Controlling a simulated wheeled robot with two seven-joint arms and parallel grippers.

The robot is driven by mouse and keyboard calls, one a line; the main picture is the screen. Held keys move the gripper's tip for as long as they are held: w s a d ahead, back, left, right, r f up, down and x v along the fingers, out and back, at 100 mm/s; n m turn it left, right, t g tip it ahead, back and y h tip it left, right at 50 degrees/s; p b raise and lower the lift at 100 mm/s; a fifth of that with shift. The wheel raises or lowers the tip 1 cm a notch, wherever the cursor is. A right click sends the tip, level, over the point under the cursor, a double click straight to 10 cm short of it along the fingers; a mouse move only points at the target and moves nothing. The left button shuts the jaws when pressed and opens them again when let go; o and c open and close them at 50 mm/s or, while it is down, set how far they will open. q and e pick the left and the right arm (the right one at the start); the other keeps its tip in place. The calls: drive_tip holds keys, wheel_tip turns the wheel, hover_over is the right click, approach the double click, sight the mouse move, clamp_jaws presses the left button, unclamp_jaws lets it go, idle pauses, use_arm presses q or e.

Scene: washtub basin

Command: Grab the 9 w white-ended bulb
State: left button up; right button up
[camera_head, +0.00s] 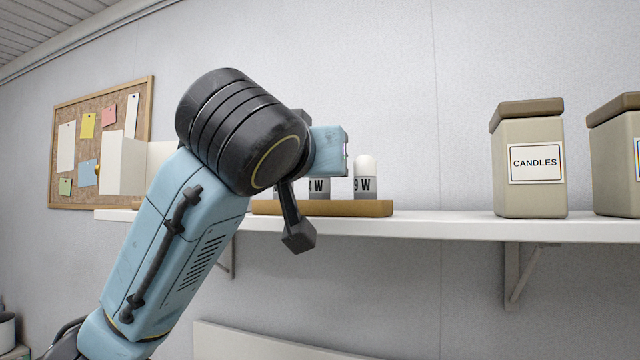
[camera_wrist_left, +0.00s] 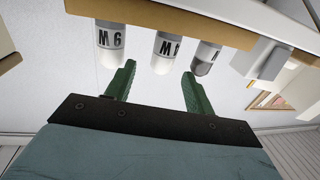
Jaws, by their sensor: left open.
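The 9 W bulb (camera_head: 365,178) stands upright in a wooden holder (camera_head: 350,208) on the shelf, with a white rounded end and grey lettered body. In the upside-down left wrist view the 9 W bulb (camera_wrist_left: 110,42) is at the left, outside the left finger. A second white-ended bulb (camera_wrist_left: 164,52) is in the middle, beyond the gap between the fingers; a dark-ended bulb (camera_wrist_left: 206,58) is right of it. My left gripper (camera_wrist_left: 158,76) is open and empty, apart from the bulbs. In the head view its fingers are hidden and its arm covers part of the holder.
A candles canister (camera_head: 530,190) and another canister (camera_head: 615,160) stand right along the white shelf (camera_head: 450,228). A white box (camera_head: 122,165) is at the left, before a corkboard (camera_head: 75,125). The shelf between holder and canisters is clear.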

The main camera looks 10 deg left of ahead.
use_arm(q)
drive_tip(key=w+p, duration=0.1)
drive_tip(key=w, duration=0.1)
drive_tip(key=w+p, duration=0.1)
drive_tip(key=shift+w+a+r, duration=0.15)
drive_tip(key=shift+w+r, duration=0.2)
drive_tip(key=shift+r, duration=0.05)
drive_tip(key=shift+w+f, duration=0.1)
drive_tip(key=shift+w, duration=0.4)
use_arm(e)
drive_tip(key=r, duration=0.1)
drive_tip(key=s+r, duration=0.1)
drive_tip(key=shift+s+r, duration=0.15)
drive_tip(key=shift+r, duration=0.2)
